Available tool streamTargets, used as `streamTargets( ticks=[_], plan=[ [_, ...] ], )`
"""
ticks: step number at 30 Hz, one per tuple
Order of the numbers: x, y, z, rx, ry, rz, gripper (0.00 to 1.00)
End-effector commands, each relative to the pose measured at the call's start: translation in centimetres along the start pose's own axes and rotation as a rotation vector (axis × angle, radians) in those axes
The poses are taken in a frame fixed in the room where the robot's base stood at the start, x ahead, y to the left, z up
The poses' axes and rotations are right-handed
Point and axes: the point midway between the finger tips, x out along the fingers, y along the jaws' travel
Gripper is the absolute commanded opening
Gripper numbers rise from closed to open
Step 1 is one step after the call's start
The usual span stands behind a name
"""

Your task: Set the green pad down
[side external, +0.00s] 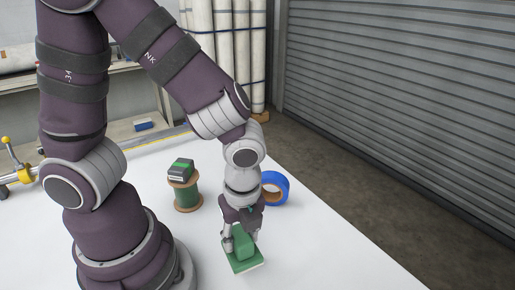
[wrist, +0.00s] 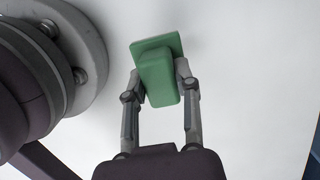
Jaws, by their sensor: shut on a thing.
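The green pad (side external: 243,245) has a flat green base with a pale underside edge and a raised green block on top. My gripper (side external: 241,239) points down and is shut on the block. In the side external view the pad is at or just above the white table near its front; I cannot tell whether it touches. The wrist view shows the pad (wrist: 157,75) between both fingers of my gripper (wrist: 160,88), its flat base tilted in the picture. The pad's underside is hidden.
A green spool (side external: 187,194) with a dark and green block (side external: 181,170) on top stands left of the gripper. A blue tape roll (side external: 274,188) stands close behind my wrist. The white table (side external: 330,255) is clear to the right of the pad.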

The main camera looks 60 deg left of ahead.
Motion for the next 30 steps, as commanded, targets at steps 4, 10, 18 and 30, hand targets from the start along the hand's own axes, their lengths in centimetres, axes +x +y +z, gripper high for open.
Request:
streamTargets(
  ticks=[4, 10, 18, 30],
  plan=[
    [-0.2, 0.5, 0.3, -0.043, 0.0, 0.005, 0.0],
    [-2.1, -3.9, 1.1, -0.442, 0.001, 0.062, 0.0],
    [-6.0, -10.2, 5.0, -1.163, 0.001, 0.176, 0.0],
    [-5.5, -13.8, 18.8, -1.235, -0.008, 0.192, 0.0]
  ],
)
